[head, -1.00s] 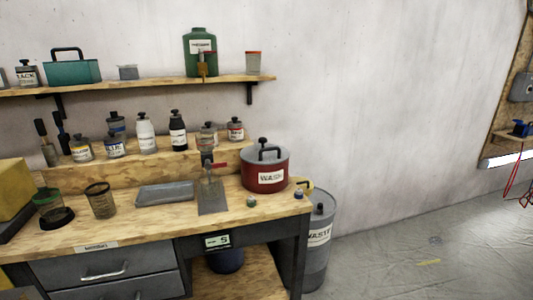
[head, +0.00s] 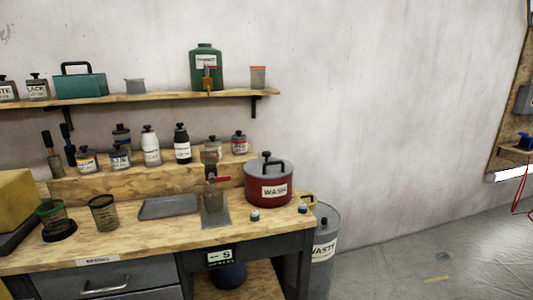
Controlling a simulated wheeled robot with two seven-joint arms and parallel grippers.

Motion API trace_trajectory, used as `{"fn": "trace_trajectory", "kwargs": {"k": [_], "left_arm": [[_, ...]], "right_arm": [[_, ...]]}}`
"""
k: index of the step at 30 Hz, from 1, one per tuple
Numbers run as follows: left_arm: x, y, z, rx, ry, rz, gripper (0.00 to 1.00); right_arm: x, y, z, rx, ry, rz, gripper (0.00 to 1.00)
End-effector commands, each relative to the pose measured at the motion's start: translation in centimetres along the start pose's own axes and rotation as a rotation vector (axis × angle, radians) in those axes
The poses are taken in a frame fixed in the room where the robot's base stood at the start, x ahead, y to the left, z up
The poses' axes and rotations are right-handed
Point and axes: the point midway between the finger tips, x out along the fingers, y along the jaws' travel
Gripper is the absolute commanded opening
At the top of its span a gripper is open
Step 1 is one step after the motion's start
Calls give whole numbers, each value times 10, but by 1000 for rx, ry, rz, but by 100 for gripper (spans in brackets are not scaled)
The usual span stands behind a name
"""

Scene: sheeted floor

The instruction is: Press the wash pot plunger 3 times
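The wash pot (head: 268,186) is a dark red can with a grey lid and a white "WASH" label. It stands upright near the right end of the wooden workbench (head: 130,240). Its black plunger knob (head: 266,155) sticks up at the lid, by a black handle. Whether the plunger is raised or pressed is too small to tell. Neither of my grippers shows in the head view, and nothing touches the pot.
Small jars and bottles (head: 151,146) stand on a riser behind the pot. A grey tray (head: 168,207) and mesh cups (head: 103,212) are to its left. A grey waste drum (head: 323,250) stands right of the bench.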

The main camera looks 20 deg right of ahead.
Motion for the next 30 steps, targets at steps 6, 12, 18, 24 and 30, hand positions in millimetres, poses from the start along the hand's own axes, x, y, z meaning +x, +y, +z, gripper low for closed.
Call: {"fn": "trace_trajectory", "kwargs": {"k": [6, 12, 18, 24, 30], "left_arm": [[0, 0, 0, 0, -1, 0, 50], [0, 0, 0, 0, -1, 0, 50], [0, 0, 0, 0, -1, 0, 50], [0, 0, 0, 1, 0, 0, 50], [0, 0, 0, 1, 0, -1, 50]], "right_arm": [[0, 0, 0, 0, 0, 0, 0], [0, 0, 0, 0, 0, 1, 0], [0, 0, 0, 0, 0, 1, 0], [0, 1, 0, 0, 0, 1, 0], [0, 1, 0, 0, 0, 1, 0]]}}
